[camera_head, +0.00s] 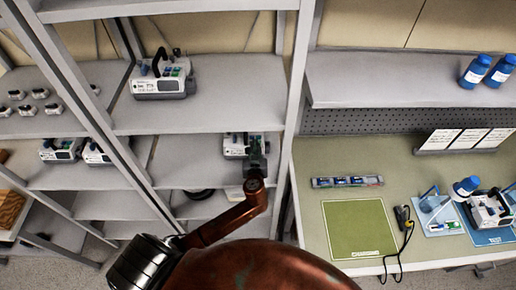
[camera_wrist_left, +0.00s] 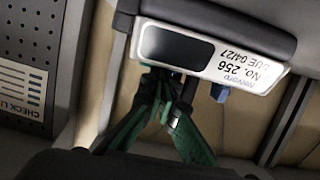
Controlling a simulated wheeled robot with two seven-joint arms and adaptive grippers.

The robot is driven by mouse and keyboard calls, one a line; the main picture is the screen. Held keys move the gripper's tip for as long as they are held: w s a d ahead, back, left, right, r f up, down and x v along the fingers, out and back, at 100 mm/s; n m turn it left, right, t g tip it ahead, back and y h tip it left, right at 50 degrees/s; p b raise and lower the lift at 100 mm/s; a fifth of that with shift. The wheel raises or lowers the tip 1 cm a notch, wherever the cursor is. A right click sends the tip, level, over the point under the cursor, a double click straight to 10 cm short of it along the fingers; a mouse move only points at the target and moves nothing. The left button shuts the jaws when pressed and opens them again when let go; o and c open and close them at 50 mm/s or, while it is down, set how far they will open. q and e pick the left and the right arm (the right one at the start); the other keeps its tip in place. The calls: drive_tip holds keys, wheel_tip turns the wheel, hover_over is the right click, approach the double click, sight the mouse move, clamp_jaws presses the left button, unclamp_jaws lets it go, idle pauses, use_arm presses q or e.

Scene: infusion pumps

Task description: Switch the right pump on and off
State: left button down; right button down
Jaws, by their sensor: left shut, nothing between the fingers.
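A white and grey pump (camera_head: 232,150) stands on the middle shelf, partly hidden by my left gripper (camera_head: 247,142). In the left wrist view a pump front (camera_wrist_left: 215,58) is close and upside down, with a dark screen and a label reading "No. 256 DUE 04/27". My left gripper's green fingers (camera_wrist_left: 165,78) are shut and empty at the edge of this front. I cannot tell whether the tips touch it. A blue part (camera_wrist_left: 219,93) shows beside them. Another pump (camera_head: 160,86) with a dark handle stands on the shelf above. My right gripper is not in view.
Shelf posts (camera_head: 294,100) stand close to the right of my left arm. More pumps (camera_head: 62,150) stand on the left shelves. The workbench (camera_head: 300,160) at right holds a green mat (camera_head: 358,228), a corded device (camera_head: 403,218) and another device (camera_head: 485,210).

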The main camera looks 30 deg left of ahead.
sight(251, 139)
use_arm(q)
drive_tip(key=shift+s+a+f+b, duration=0.3)
drive_tip(key=shift+s+a+f, duration=0.05)
drive_tip(key=shift+a+f, duration=0.25)
drive_tip(key=shift+s, duration=0.1)
drive_tip(key=shift+a+f, duration=0.1)
wheel_tip(251, 139, up, 6)
drive_tip(key=p, duration=0.3)
drive_tip(key=shift+f, duration=0.25)
drive_tip(key=b+v, duration=0.3)
drive_tip(key=v, duration=0.6)
drive_tip(key=shift+s+d, duration=0.2)
drive_tip(key=shift+d, duration=0.3)
